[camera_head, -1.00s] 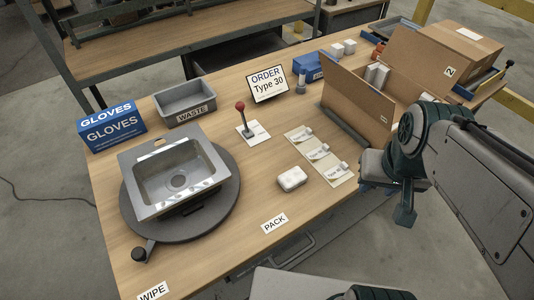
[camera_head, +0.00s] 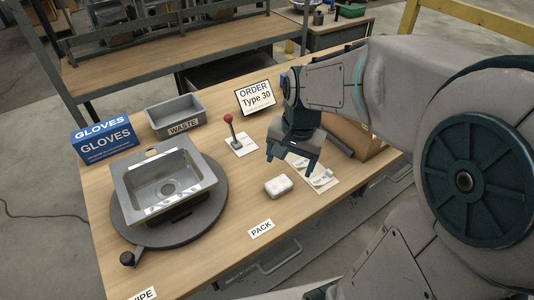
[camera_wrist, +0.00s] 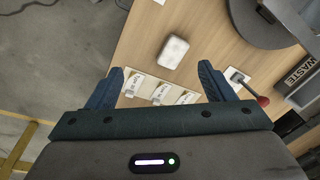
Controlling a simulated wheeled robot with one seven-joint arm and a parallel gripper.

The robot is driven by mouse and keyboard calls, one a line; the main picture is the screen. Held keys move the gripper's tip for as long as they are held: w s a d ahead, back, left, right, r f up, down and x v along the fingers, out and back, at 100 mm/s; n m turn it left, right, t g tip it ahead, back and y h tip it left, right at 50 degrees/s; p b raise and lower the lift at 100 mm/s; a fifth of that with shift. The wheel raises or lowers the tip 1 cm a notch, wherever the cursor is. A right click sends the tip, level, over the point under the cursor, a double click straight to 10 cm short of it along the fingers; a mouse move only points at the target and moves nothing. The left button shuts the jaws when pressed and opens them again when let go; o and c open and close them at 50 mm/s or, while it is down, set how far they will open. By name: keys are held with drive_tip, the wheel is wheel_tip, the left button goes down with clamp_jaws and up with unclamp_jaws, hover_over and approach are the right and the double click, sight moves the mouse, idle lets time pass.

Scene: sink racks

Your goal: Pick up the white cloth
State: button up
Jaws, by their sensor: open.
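The white cloth (camera_head: 278,187) is a small folded block lying on the wooden table, between the red-knobbed lever and the PACK label. It also shows in the wrist view (camera_wrist: 173,52), ahead of the fingers and near the middle. My gripper (camera_head: 291,159) is above the table, higher than the cloth and to its upper right in the head view. In the wrist view its two fingers (camera_wrist: 160,82) are spread wide with nothing between them.
A sink (camera_head: 165,185) sits on a dark round turntable (camera_head: 213,212) at the left. The red-knobbed lever (camera_head: 230,128) stands behind the cloth. Label cards (camera_wrist: 160,90) lie beside the cloth. The grey WASTE bin (camera_head: 176,116) and blue GLOVES box (camera_head: 104,140) stand farther back.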

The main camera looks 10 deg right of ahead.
drive_tip(key=w+f+m+g, duration=0.1)
drive_tip(key=w+f+m, duration=0.5)
drive_tip(key=w, duration=0.2)
hover_over(279, 183)
drive_tip(key=shift+m+h, duration=0.3)
drive_tip(key=f, duration=0.6)
drive_tip(key=s+f, duration=0.1)
drive_tip(key=f, duration=0.2)
drive_tip(key=shift+a+b, duration=0.25)
drive_tip(key=shift+b, duration=0.15)
drive_tip(key=shift+w+d+f, duration=0.1)
drive_tip(key=shift+w+f, duration=0.05)
drive_tip(key=shift+f, duration=0.75)
drive_tip(key=shift+w+d+f, duration=0.1)
drive_tip(key=shift+w+f, duration=0.05)
drive_tip(key=shift+f, duration=0.7)
drive_tip(key=shift+w+f, duration=0.15)
drive_tip(key=shift+f, duration=0.75)
drive_tip(key=c, duration=1)
